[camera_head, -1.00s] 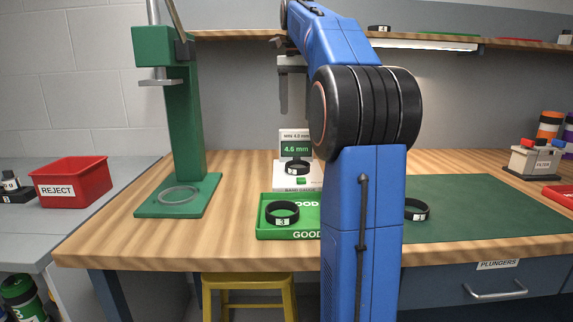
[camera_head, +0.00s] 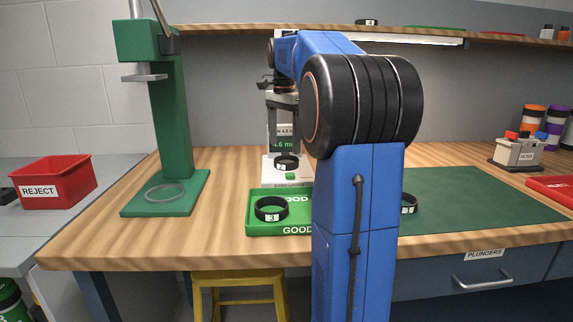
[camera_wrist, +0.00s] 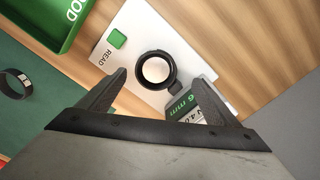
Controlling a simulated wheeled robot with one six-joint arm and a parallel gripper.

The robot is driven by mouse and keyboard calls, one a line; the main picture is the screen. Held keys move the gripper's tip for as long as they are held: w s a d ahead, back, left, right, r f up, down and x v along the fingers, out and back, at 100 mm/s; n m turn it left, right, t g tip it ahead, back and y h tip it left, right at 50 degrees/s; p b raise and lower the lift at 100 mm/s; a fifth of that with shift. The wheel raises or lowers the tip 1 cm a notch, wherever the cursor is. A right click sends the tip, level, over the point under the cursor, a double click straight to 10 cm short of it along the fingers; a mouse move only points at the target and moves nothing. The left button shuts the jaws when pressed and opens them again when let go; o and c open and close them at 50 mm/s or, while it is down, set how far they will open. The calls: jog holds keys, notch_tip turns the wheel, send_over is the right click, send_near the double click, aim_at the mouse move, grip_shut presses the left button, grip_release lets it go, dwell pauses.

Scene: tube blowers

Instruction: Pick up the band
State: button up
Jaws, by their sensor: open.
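A black band (camera_head: 286,166) sits on the white band gauge (camera_head: 292,178), whose green display reads in mm and is partly covered by my gripper. My gripper (camera_head: 284,150) is open and points down above this band. In the wrist view the band (camera_wrist: 157,52) lies between the two open fingertips (camera_wrist: 159,77), not gripped. A second black band with a white "3" tag (camera_head: 258,211) lies in the green GOOD tray (camera_head: 268,230). A third black band (camera_head: 409,210) lies on the green mat (camera_head: 480,205), partly hidden by my arm.
A green press (camera_head: 176,120) with a clear ring on its base stands left of the tray. A red REJECT bin (camera_head: 60,180) is on the left bench. A filter box (camera_head: 516,153) stands at the right. A shelf (camera_head: 220,31) runs along the back wall.

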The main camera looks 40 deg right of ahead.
aim_at(285, 155)
jog(key=shift+s+a+f, duration=0.1)
jog(key=shift+s+f, duration=0.1)
jog(key=shift+f, duration=1.15)
jog(key=shift+s+f, duration=0.15)
jog(key=shift+f, duration=1.15)
jog(key=c, duration=1.2)
jog(key=shift+c, duration=0.2)
